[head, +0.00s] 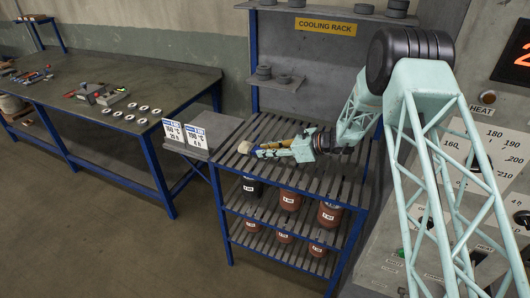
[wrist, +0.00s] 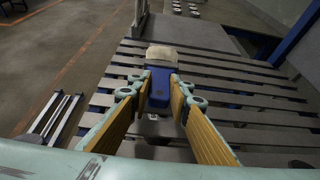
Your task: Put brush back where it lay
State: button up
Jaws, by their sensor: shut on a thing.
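The brush has a blue handle and a pale cream head; it shows in the wrist view (wrist: 160,88) between my fingers, its head pointing away from me. In the head view its pale head (head: 244,147) sticks out to the left of my gripper (head: 268,150). My gripper, with yellow-lined fingers, is shut on the blue handle; it also shows in the wrist view (wrist: 159,82). Gripper and brush are low over the top slatted shelf (head: 330,182) of the rack, near its left end. I cannot tell whether the brush touches the slats.
Two temperature cards (head: 185,135) stand on a grey side shelf left of the rack. Brown cans (head: 290,200) stand on the lower shelves. A long bench (head: 110,90) with discs and tools is at the back left. An oven panel (head: 500,150) stands right. Several slats around my gripper are bare.

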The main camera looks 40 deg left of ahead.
jog(key=shift+f, duration=0.3)
jog(key=shift+f, duration=0.2)
jog(key=o, duration=1)
jog(key=shift+r, duration=0.15)
jog(key=shift+r, duration=0.1)
jog(key=shift+v, duration=3.7)
